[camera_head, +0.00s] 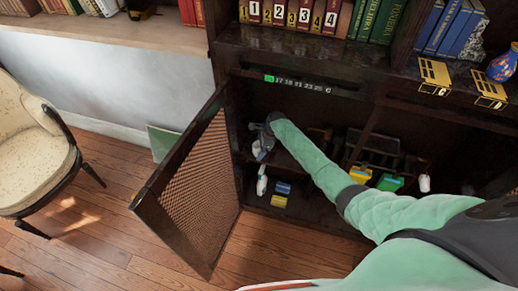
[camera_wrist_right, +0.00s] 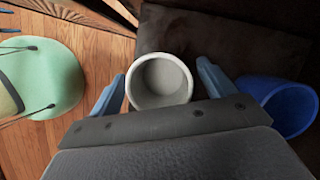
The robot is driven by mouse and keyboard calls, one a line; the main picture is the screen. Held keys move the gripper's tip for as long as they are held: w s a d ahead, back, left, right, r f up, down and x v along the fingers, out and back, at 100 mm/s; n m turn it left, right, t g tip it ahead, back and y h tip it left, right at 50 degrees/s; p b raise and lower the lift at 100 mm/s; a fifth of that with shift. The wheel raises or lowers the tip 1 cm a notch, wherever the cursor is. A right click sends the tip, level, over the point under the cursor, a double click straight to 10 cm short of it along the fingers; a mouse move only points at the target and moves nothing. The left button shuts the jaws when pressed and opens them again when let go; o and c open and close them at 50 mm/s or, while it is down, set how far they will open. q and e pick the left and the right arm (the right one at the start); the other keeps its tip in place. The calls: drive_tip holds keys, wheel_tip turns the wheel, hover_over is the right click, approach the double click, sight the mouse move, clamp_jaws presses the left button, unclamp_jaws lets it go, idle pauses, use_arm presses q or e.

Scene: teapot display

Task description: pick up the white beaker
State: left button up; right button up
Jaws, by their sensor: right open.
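The white beaker (camera_wrist_right: 161,81) shows in the right wrist view, seen from above with its round mouth open and its inside empty. My right gripper (camera_wrist_right: 163,88) is open, with one blue-grey finger on each side of the beaker. I cannot tell whether the fingers touch it. In the head view my right arm reaches into the open cabinet, and the right gripper (camera_head: 261,148) is small and dark near its left side. The beaker cannot be made out clearly there. My left gripper is not in view.
A blue cup (camera_wrist_right: 288,105) stands close to the right finger. The cabinet door (camera_head: 195,185) hangs open at left. Small white, blue and yellow items (camera_head: 279,201) lie low in the cabinet. Yellow and green boxes (camera_head: 390,182) sit farther right. A cream chair (camera_head: 35,150) stands far left.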

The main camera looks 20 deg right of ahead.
drive_tip(key=shift+f, duration=0.3)
drive_tip(key=shift+c, duration=0.2)
drive_tip(key=c, duration=1.1)
drive_tip(key=shift+r, duration=0.15)
